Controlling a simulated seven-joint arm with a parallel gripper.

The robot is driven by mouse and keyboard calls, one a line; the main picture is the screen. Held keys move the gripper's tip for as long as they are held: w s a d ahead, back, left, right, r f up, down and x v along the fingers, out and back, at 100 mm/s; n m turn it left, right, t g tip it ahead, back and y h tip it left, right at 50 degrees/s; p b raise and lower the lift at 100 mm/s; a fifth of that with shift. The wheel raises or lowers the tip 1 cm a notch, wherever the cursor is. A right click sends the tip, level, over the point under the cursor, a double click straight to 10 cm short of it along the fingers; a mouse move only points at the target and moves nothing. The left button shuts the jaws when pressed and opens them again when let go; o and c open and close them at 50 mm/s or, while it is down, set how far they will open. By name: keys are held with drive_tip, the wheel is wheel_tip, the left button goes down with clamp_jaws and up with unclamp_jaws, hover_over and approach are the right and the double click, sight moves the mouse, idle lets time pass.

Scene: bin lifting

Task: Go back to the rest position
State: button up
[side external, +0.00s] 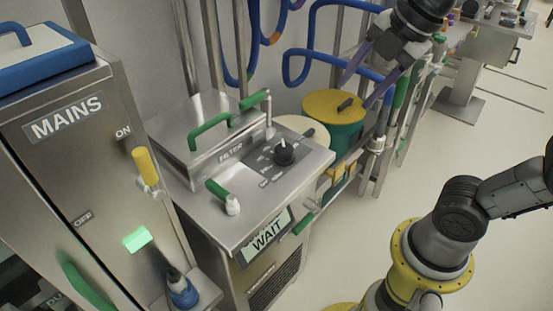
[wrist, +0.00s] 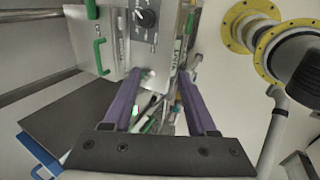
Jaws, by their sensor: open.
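My gripper (side external: 366,82) is at the top right of the side external view, in front of the blue hoses and above the yellow-lidded green bin. Its two purple fingers are spread apart with nothing between them. In the wrist view my gripper (wrist: 156,98) also shows open, its fingers on either side of a gap. The green bin (side external: 343,137) with a yellow lid (side external: 334,105) stands beside the filter cabinet, below the fingers. The fingers appear clear of the lid, but the exact distance cannot be told.
A steel filter cabinet (side external: 268,195) with green handles and a WAIT sign stands in the middle. A MAINS cabinet (side external: 75,165) is at left. Blue hoses (side external: 330,52) and steel posts stand behind. Open floor (side external: 450,140) lies to the right.

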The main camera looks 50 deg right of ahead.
drive_tip(key=s+d+f+m, duration=0.1)
drive_tip(key=s+f+m, duration=0.5)
drive_tip(key=m, duration=1.2)
wheel_tip(320, 180, down, 2)
drive_tip(key=shift+s+f+t, duration=0.25)
drive_tip(key=shift+s+t, duration=0.05)
drive_tip(key=shift+s, duration=0.1)
